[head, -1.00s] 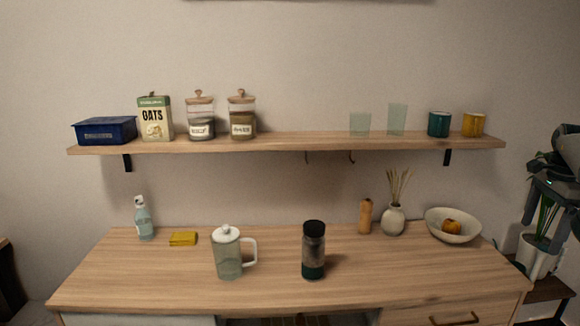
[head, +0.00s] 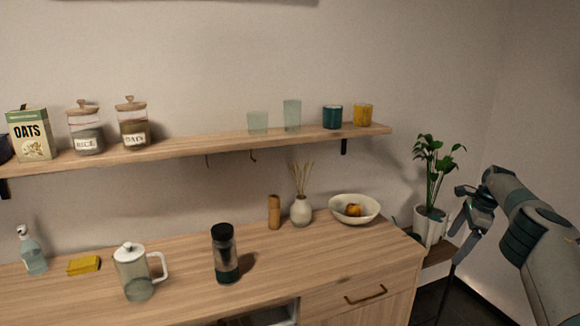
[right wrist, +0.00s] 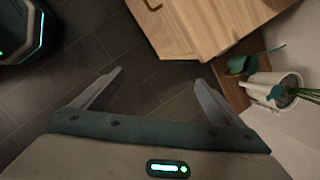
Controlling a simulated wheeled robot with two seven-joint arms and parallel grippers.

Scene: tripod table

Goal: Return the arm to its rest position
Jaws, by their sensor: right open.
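My right arm comes in from the right in the head view, with its gripper (head: 470,212) in the air right of the counter, beside the potted plant. In the right wrist view the right gripper (right wrist: 158,77) has its two fingers spread apart with nothing between them. Below them is dark tiled floor (right wrist: 140,105). My left gripper is not in view.
The wooden counter (head: 190,258) carries a pitcher (head: 134,275), dark-lidded jar (head: 226,255) and bowl (head: 366,213). A wall shelf (head: 200,148) runs above. The potted plant (head: 430,222) stands at the counter's right end; it also shows in the wrist view (right wrist: 275,92).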

